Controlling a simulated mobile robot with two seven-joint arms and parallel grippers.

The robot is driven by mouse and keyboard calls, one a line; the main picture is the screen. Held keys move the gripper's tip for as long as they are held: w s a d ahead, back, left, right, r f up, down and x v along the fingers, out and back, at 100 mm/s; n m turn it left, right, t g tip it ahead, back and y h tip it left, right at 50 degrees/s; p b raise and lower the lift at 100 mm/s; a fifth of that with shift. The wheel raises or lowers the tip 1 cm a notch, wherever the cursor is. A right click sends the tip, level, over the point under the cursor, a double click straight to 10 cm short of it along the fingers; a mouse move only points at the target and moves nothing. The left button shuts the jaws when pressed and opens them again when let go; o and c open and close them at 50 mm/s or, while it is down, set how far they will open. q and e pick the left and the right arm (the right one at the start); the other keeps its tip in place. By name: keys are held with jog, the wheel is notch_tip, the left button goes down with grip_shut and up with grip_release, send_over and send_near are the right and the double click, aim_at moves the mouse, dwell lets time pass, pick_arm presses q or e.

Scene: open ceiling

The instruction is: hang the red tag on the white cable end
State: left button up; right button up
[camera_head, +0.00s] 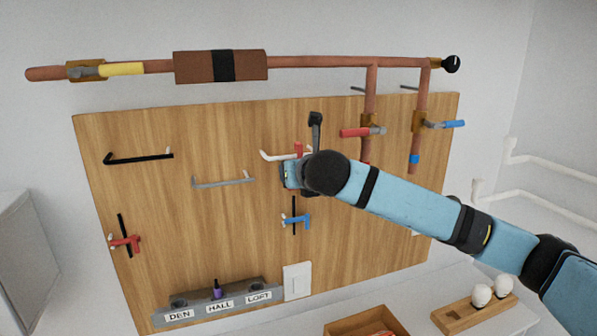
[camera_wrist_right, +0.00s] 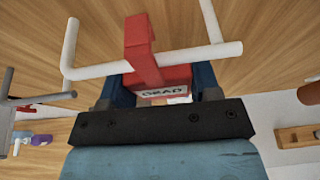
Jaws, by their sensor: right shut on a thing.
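The white cable end (camera_head: 271,155) is a bent white bar on the wooden board, upturned at its tip. My right gripper (camera_head: 291,173) is at the board, just below and right of the bar, and is shut on the red tag (camera_head: 298,149). In the right wrist view, the red tag (camera_wrist_right: 139,37) has its label facing me between the fingers of the gripper (camera_wrist_right: 162,87). Its upper red strap crosses the bar; I cannot tell whether it rests on it. My left gripper is not in view.
A black bar (camera_head: 140,159) and a grey bar (camera_head: 224,183) stick out to the left. Copper pipe (camera_head: 310,62) runs above. A labelled grey block (camera_head: 239,294) stands below.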

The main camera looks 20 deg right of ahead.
jog(key=shift+f, duration=0.1)
dwell(0.5)
jog(key=shift+f, duration=0.7)
jog(key=o, duration=1)
